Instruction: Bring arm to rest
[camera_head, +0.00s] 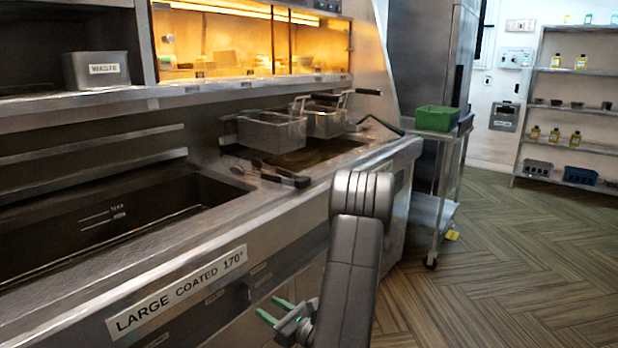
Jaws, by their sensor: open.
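My arm is grey and rises from the bottom middle, folded in front of the fryer counter. My gripper (272,311) shows low in the camera_head view, with two green fingers pointing left. The fingers are apart and nothing shows between them. The gripper hangs in front of the counter's front panel, right of the label "LARGE COATED 170°" (178,292). Part of the wrist is hidden behind my arm link.
The fryer counter (75,290) runs along the left. Two fry baskets (272,130) hang over the rear vat. A wheeled cart (436,212) holds a green bin (437,119). Shelves (575,72) stand at the far right. The floor (510,260) at right is clear.

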